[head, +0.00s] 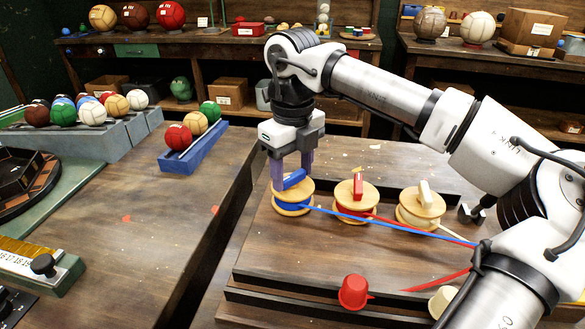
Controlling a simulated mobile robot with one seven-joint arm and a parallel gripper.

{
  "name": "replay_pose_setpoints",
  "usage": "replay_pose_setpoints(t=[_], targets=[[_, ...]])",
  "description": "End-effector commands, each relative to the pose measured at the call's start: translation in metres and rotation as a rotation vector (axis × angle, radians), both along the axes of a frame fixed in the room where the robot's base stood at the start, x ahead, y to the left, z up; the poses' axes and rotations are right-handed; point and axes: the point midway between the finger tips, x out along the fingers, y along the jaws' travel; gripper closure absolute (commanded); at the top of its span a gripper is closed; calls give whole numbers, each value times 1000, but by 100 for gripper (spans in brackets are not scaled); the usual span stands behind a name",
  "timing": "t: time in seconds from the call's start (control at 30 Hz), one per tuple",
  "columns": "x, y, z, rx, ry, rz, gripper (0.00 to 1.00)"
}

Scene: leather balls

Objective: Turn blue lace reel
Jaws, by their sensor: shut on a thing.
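The blue lace reel (293,206) stands at the left of a row of three wooden reels on the dark board. It has a wooden top disc, blue lace wound around its core, and a blue crank bar (295,179) on top. My gripper (291,178) points down over this reel, its two fingers on either side of the blue bar and shut on it. A blue lace (380,222) runs from the reel to the right, towards my arm. The near finger hides part of the reel's left edge.
The red reel (355,203) and the cream reel (420,208) stand close to the right. A red cup-shaped piece (355,292) sits on the board's front ledge. A blue tray (193,146) of balls lies to the left. My arm crosses the right side.

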Motion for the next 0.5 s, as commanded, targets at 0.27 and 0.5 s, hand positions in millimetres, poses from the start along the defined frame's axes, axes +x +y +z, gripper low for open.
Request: replay_pose_setpoints(t=[0.27,0.5], targets=[[0,0,0,-1,1,1,31],[0,0,0,-1,1,1,24]])
